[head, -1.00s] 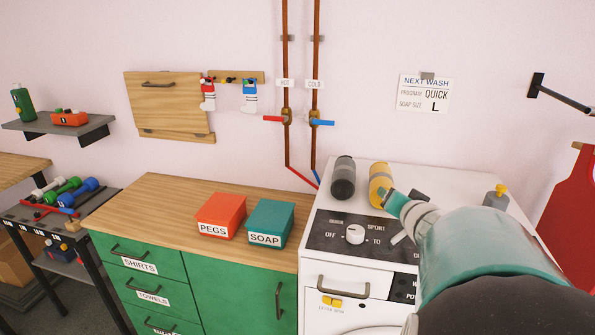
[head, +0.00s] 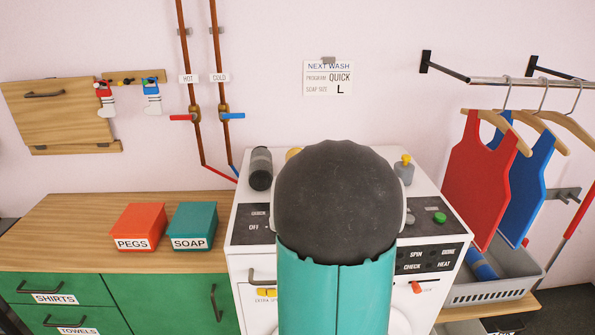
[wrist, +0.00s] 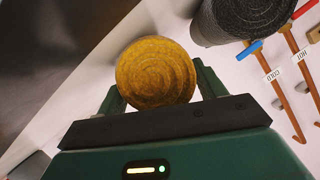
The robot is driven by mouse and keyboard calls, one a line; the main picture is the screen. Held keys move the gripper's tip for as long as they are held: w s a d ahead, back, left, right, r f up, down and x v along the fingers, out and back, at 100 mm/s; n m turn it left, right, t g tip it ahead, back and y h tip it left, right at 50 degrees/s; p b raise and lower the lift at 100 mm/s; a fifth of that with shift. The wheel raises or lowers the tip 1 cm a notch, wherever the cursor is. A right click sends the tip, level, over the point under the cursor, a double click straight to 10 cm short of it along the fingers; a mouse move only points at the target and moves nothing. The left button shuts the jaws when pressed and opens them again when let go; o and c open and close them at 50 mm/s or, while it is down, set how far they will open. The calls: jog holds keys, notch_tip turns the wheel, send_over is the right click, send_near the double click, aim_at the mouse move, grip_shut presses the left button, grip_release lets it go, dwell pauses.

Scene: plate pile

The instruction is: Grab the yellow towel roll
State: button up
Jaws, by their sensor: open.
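The yellow towel roll (wrist: 155,73) shows end-on in the wrist view, with its spiral winding facing me. My gripper (wrist: 161,88) is open, with one green finger on each side of the roll. I cannot tell whether the fingers touch it. In the head view only a sliver of the yellow towel roll (head: 293,153) shows at the back of the washing machine top (head: 427,187). My arm hides the rest of it and my gripper there.
A dark grey roll (head: 261,169) stands just left of the yellow one, also near in the wrist view (wrist: 243,18). A grey bottle with a yellow top (head: 404,172) stands right. Pipes (head: 222,100) run up the wall behind. PEGS (head: 140,225) and SOAP (head: 194,225) boxes sit on the left counter.

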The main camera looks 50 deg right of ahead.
jog(key=shift+w+d+f, duration=0.1)
jog(key=shift+w+d, duration=0.05)
jog(key=shift+w, duration=0.05)
jog(key=c, duration=0.8)
jog(key=shift+c, duration=0.2)
